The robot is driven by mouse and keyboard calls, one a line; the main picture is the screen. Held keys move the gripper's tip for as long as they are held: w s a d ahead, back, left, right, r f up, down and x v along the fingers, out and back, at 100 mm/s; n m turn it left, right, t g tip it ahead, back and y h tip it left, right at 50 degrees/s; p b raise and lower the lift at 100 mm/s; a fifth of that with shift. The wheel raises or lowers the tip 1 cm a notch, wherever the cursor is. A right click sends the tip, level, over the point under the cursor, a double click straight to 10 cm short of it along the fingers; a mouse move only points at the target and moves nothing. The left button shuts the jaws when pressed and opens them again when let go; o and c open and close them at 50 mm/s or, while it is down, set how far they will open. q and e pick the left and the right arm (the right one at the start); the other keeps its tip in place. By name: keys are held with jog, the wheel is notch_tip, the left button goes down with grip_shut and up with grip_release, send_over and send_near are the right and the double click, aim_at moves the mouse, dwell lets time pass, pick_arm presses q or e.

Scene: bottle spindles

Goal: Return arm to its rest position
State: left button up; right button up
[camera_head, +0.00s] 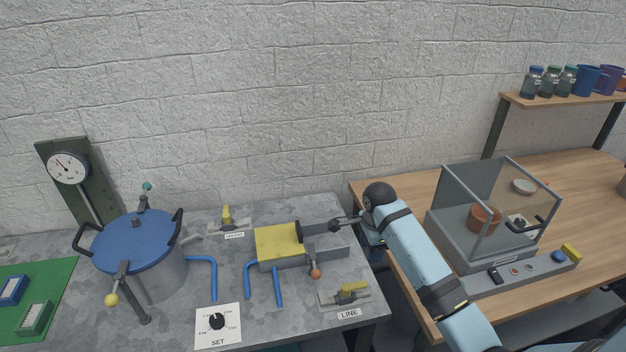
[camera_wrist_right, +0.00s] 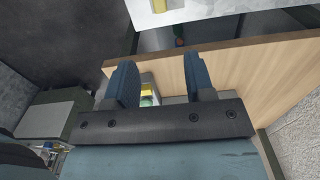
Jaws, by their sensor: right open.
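My right arm (camera_head: 418,250) enters the head view from the lower right, light blue with dark joint bands. It bends at a dark round joint near the gap between the two tables. My right gripper (camera_head: 372,238) hangs below that joint, its fingertips hard to make out there. In the right wrist view my right gripper (camera_wrist_right: 161,85) shows two blue fingers spread apart with nothing held between them. The wooden table (camera_wrist_right: 235,75) shows beyond them. My left gripper is in neither view.
Right of the arm, a glass-sided case (camera_head: 466,250) holding a brown pot stands on the wooden table. A shelf (camera_head: 570,100) holds bottles and mugs.

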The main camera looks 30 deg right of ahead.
jog(key=s+a+f+n+t, duration=0.5)
jog(key=s+a+f+n, duration=0.5)
jog(key=f+n, duration=0.25)
jog(key=s+a+n+t+y, duration=0.2)
jog(key=s+a+n+t, duration=0.3)
jog(key=s+a+n, duration=0.5)
jog(key=s+n, duration=0.1)
jog(key=s, duration=0.1)
jog(key=shift+s+a+r+t+y, duration=0.3)
jog(key=shift+s+a+t+y, duration=0.1)
